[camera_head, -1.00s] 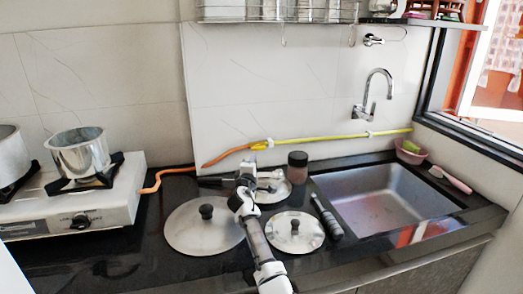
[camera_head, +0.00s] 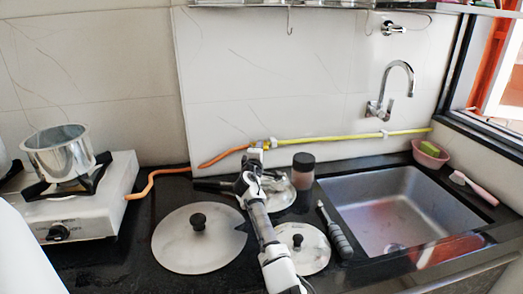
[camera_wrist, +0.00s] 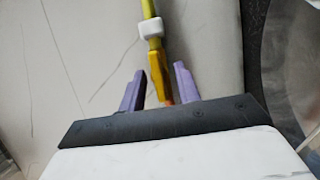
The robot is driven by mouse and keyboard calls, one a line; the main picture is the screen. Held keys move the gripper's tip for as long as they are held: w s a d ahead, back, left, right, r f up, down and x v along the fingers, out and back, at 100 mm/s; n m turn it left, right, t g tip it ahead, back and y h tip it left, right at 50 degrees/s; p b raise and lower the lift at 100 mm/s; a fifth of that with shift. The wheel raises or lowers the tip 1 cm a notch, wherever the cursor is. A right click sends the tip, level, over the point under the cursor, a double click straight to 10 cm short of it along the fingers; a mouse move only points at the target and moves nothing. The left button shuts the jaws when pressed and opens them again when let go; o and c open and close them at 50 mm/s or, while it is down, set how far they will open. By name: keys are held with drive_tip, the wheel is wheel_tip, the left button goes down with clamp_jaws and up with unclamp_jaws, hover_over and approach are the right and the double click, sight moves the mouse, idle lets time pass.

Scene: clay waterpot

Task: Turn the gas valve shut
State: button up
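The gas valve (camera_head: 267,144) is a yellow fitting on the wall, where the orange hose (camera_head: 222,156) meets the yellow pipe (camera_head: 340,139). In the wrist view, its yellow part (camera_wrist: 158,76) shows between my two purple fingers, with a gap on each side. My gripper (camera_head: 255,153) is just in front of the valve in the head view and partly covers it. In the wrist view, my gripper (camera_wrist: 156,72) is open. No finger visibly touches the valve, though its lower end is hidden behind my gripper. The exact depth between them is unclear.
A white stove (camera_head: 85,205) with a steel pot (camera_head: 58,152) stands left. A large lid (camera_head: 185,245), a smaller lid (camera_head: 312,255) and a dark-capped jar (camera_head: 303,173) lie or stand near my arm on the black counter. A sink (camera_head: 400,205) is at right.

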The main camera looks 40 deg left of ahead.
drive_tip(key=shift+s+r, duration=0.1)
drive_tip(key=shift+c, duration=0.4)
clamp_jaws()
drive_tip(key=shift+r+m, duration=0.1)
drive_tip(key=shift+m, duration=0.2)
drive_tip(key=m+g+p, duration=0.1)
drive_tip(key=m+g, duration=0.1)
drive_tip(key=m, duration=0.2)
drive_tip(key=m+g+y+p, duration=0.1)
drive_tip(key=m+g, duration=0.1)
drive_tip(key=m, duration=0.2)
drive_tip(key=m+g+y+p, duration=0.1)
drive_tip(key=m+g, duration=0.2)
drive_tip(key=m, duration=0.1)
drive_tip(key=shift+w+d+r+m, duration=0.2)
drive_tip(key=shift+w+r+m, duration=0.1)
drive_tip(key=shift+m, duration=0.1)
idle(0.4)
